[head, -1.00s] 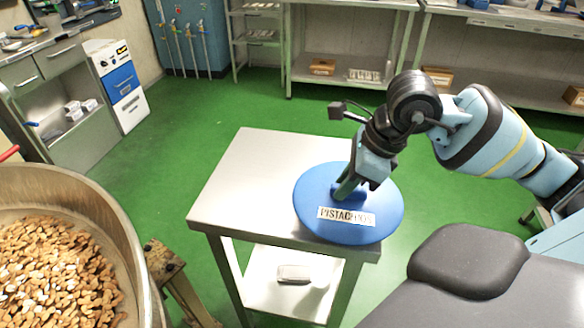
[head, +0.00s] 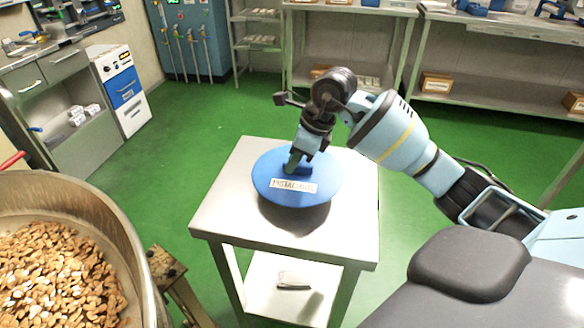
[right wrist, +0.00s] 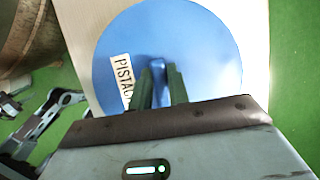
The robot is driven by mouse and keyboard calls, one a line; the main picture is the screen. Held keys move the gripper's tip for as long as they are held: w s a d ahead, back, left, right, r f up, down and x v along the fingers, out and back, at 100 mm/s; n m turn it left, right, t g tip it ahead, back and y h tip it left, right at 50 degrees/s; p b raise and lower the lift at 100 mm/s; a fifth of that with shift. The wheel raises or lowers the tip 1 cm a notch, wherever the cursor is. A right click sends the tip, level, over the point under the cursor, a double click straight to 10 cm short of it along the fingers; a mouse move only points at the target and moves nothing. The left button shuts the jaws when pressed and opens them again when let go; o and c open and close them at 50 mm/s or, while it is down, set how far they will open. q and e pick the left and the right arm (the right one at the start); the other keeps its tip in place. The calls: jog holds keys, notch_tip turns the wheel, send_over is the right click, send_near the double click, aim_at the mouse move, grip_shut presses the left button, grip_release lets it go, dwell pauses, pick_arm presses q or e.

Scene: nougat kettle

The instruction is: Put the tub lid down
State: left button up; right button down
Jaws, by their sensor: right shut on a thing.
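The tub lid (head: 322,183) is a round blue disc with a white label reading PISTACHIO, partly covered. My right gripper (head: 296,166) is shut on its raised handle from above. The lid is over the middle of the small steel table (head: 355,222), roughly level, with a shadow below its front edge. It looks a little above the top, though I cannot tell the gap. In the right wrist view, the lid (right wrist: 205,50) fills the middle and the fingers (right wrist: 160,85) close on the handle.
A large kettle (head: 135,240) full of nuts (head: 60,275) stands at the left, apart from the table. A small grey object (head: 293,280) lies on the table's lower shelf. The table top around the lid is bare. Steel shelving (head: 480,95) lines the back.

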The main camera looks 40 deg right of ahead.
jog(key=shift+w, duration=0.3)
jog(key=shift+w+f, duration=0.1)
jog(key=shift+f, duration=1.65)
jog(key=shift+f, duration=0.1)
jog(key=shift+f, duration=0.1)
jog(key=c, duration=1.3)
grip_release()
jog(key=shift+c, duration=0.2)
jog(key=v, duration=1.2)
jog(key=shift+r+p, duration=0.2)
jog(key=shift+p, duration=0.15)
